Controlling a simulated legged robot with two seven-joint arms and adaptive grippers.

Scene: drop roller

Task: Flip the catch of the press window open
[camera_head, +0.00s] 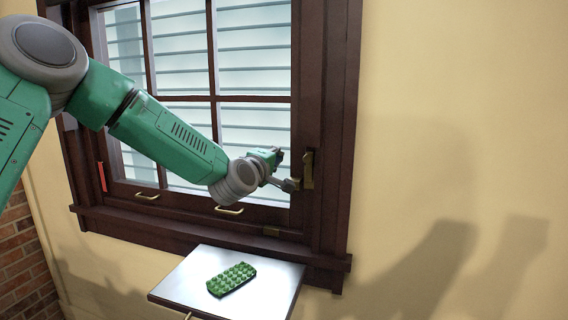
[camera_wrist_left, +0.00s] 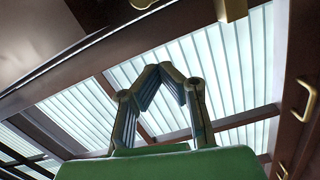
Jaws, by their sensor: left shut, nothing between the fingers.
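The press window (camera_head: 253,142) has a dark brown frame with pale slats behind its panes. A brass catch (camera_head: 308,170) stands on the right side of the frame, its plate roughly upright. My left gripper (camera_head: 291,184) is at the lower left of this catch, its fingers shut and empty. The fingertips look close to the catch; I cannot tell whether they touch it. In the left wrist view the closed fingers (camera_wrist_left: 160,72) meet in front of the slatted panes. A brass piece (camera_wrist_left: 230,8) is cut off at the top there. My right gripper is not in view.
Brass handles (camera_head: 229,211) sit along the lower sash, and a red strip (camera_head: 101,176) is at the left. Below the sill, a pale tray-like surface (camera_head: 272,286) carries a green studded block (camera_head: 231,279). The yellow wall (camera_head: 455,130) at the right is bare.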

